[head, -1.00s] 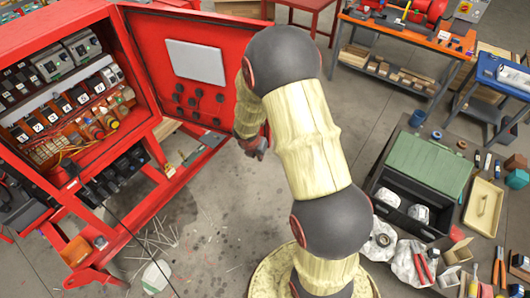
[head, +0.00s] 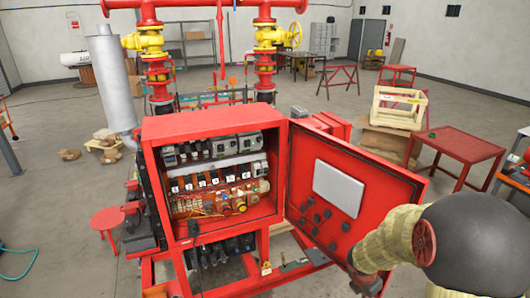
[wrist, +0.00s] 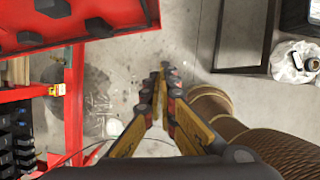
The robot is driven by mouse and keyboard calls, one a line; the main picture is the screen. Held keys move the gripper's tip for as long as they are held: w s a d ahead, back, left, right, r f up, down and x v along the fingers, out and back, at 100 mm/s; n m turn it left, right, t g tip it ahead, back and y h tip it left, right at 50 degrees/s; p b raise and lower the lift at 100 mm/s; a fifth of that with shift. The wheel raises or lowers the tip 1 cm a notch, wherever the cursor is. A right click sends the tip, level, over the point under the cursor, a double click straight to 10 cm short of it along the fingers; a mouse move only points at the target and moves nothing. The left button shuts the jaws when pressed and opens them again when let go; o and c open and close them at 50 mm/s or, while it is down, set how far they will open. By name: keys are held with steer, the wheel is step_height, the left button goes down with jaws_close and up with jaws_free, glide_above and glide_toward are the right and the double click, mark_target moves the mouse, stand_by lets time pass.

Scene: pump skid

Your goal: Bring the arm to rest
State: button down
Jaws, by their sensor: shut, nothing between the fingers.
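My gripper (wrist: 162,82) shows in the wrist view, its two yellow and dark fingers shut together with nothing between them. It hangs over bare grey floor, beside the red cabinet frame. In the head view my arm, in a cream sleeve with dark joints, reaches in from the lower right. The gripper end (head: 367,282) is near the lower edge of the open red cabinet door (head: 375,208), partly cut off by the picture's bottom edge. I cannot tell whether it touches the door.
The open red control cabinet (head: 213,125) holds switches and wiring. A red table (head: 465,144) and a wooden crate (head: 399,106) stand behind to the right. In the wrist view, the red door (wrist: 110,22) is close at upper left, with clear floor (wrist: 190,50) beyond the fingertips.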

steer(key=s+a+r+m+g+b, duration=0.2)
steer(key=s+a+m+b, duration=0.15)
steer(key=s+m, duration=0.85)
steer(key=s+a+f+m+t+y+b, duration=0.1)
steer(key=s+a+m+t+y+b, duration=0.1)
steer(key=s+a+m+b, duration=0.2)
steer(key=s+a+f+m+t+y+b, duration=0.1)
steer(key=s+a+m+t+b, duration=0.2)
steer(key=b, duration=1.7)
steer(key=s+a+m, duration=0.1)
steer(key=a+m, duration=0.3)
steer(key=a, duration=0.3)
steer(key=shift+s+a+f+y, duration=0.15)
steer(key=shift+s+y, duration=0.05)
steer(key=shift+y, duration=0.2)
steer(key=shift+a, duration=0.1)
